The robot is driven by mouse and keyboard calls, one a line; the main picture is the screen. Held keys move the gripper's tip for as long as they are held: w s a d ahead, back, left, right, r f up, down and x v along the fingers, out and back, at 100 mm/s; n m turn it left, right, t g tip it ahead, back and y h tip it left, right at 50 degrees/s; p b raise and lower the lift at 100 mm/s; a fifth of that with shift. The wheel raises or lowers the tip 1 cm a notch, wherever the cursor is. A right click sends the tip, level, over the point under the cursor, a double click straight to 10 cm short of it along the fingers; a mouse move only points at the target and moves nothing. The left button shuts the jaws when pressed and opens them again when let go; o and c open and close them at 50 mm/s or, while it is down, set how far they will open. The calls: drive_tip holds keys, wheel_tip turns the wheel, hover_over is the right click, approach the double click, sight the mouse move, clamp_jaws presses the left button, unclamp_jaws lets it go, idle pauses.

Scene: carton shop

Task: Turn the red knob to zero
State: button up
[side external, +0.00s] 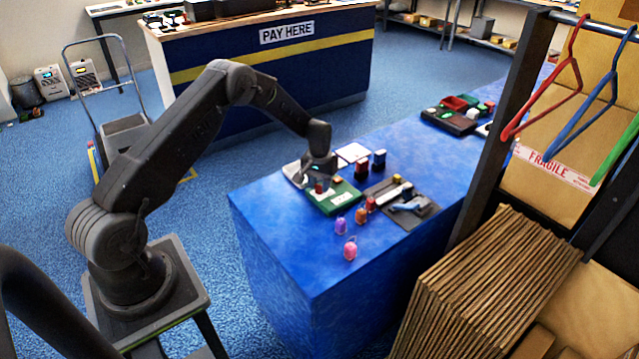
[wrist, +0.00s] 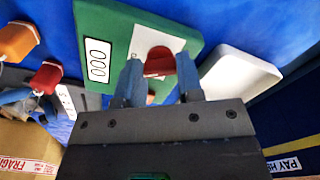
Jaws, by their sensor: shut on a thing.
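The green box (side external: 338,203) lies on the blue counter in the side view, and it fills the upper middle of the wrist view (wrist: 108,22). It carries a white panel and a white label with round marks (wrist: 97,60). The red knob (wrist: 158,62) sits on the white panel, with a red bar across its face. My gripper (wrist: 159,78) points at the box, one finger on each side of the knob, shut on it. In the side view my gripper (side external: 318,180) is low over the box's far left part. The pointer and scale of the knob cannot be read.
A white flat item (wrist: 237,75) lies beside the box. A dark tray (side external: 410,210) with tools is to its right. Several small coloured items, including a pink one (side external: 350,249), stand near the front. The counter's front left corner (side external: 290,255) is bare.

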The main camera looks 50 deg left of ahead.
sight(320, 185)
idle(0.5)
drive_tip(key=o, duration=0.9)
drive_tip(key=shift+o, duration=0.2)
drive_tip(key=shift+r, duration=0.1)
wheel_tip(320, 185, up, 14)
